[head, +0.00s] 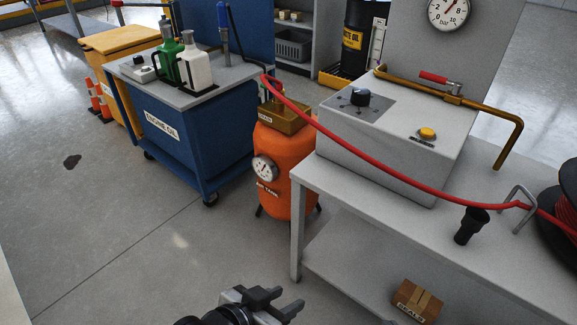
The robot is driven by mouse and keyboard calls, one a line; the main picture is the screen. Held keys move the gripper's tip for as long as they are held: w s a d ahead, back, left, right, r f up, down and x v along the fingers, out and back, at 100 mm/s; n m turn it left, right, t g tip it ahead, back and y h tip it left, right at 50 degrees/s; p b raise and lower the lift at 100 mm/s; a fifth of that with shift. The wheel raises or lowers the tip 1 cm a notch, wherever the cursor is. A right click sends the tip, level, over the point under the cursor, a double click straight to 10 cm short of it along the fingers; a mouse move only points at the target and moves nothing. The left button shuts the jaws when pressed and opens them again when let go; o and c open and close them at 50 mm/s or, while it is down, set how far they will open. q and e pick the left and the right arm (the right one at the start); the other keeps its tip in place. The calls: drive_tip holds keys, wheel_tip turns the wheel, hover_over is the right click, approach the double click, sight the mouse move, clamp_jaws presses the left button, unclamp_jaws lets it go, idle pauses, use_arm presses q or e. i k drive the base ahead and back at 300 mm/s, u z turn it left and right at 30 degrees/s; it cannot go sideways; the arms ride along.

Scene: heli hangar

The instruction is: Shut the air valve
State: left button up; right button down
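The air valve has a red lever handle (434,77) on a brass pipe (488,106), above the grey box (390,140) on the workbench. The lever lies roughly along the pipe. The pipe bends down at its right end. My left gripper (286,301) is at the bottom of the head view, low in front of the workbench and far from the valve. Its two fingers are apart with nothing between them.
A red hose (372,163) runs from the orange air tank (283,160) across the workbench (345,200) to a reel (568,195). A black nozzle (471,226) stands on the bench. A cardboard box (418,300) is on the lower shelf. A blue cart (180,140) stands left; floor is clear in front.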

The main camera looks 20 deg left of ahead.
sight(457, 88)
drive_tip(key=u, duration=0.7)
drive_tip(key=i, duration=0.55)
drive_tip(key=z, duration=0.1)
